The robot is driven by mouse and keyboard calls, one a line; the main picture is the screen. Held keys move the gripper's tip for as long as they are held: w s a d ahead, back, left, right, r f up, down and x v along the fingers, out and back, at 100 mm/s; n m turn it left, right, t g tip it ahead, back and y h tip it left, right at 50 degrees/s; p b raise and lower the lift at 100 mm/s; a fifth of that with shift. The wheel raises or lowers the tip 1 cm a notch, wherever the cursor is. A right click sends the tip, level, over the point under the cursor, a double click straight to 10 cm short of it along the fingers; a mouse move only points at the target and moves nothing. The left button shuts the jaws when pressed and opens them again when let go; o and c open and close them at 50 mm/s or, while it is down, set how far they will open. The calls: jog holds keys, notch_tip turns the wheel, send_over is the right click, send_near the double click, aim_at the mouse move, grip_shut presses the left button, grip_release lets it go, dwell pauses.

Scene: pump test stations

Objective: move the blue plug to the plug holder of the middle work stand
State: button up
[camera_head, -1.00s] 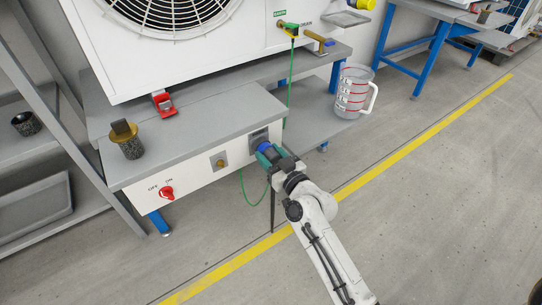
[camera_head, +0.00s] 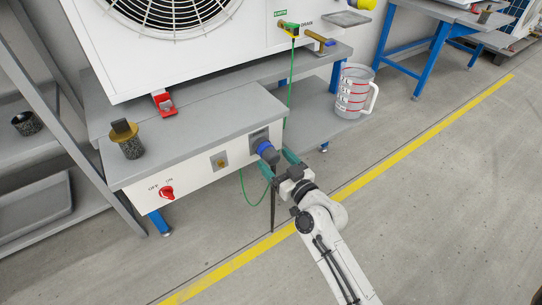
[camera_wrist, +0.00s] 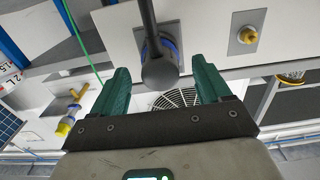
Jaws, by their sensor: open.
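The blue plug (camera_head: 267,152), with a dark body and a blue collar, sits at the grey socket plate (camera_head: 258,137) on the front panel of the nearest work stand (camera_head: 200,134). A dark cable hangs from it. In the wrist view the plug (camera_wrist: 160,68) shows end-on with its blue rim against the plate. My gripper (camera_head: 279,164) is open, its green fingers to either side of the plug and apart from it. In the wrist view the gripper (camera_wrist: 160,76) has a clear gap on each side of the plug. I cannot tell which part is the plug holder.
The panel also carries a brass fitting (camera_head: 220,162) and a red switch (camera_head: 167,192). A measuring jug (camera_head: 355,91) stands on the lower shelf. A green hose (camera_head: 290,85) hangs nearby. The floor at right is free.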

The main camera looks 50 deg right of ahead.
jog(key=v, duration=0.7)
jog(key=shift+s, duration=0.15)
dwell(0.3)
jog(key=s+a+f+n+g+y, duration=0.2)
jog(key=a+f+n+g+y, duration=0.2)
jog(key=a+f+g+y, duration=0.45)
jog(key=s+a+f+m+g+h, duration=0.1)
jog(key=s+a+g+h, duration=0.1)
jog(key=s+g, duration=0.35)
jog(key=s+a+g+h, duration=0.2)
jog(key=s, duration=0.7)
notch_tip(320, 180, up, 31)
jog(key=p, duration=3.1)
jog(key=shift+s, duration=0.3)
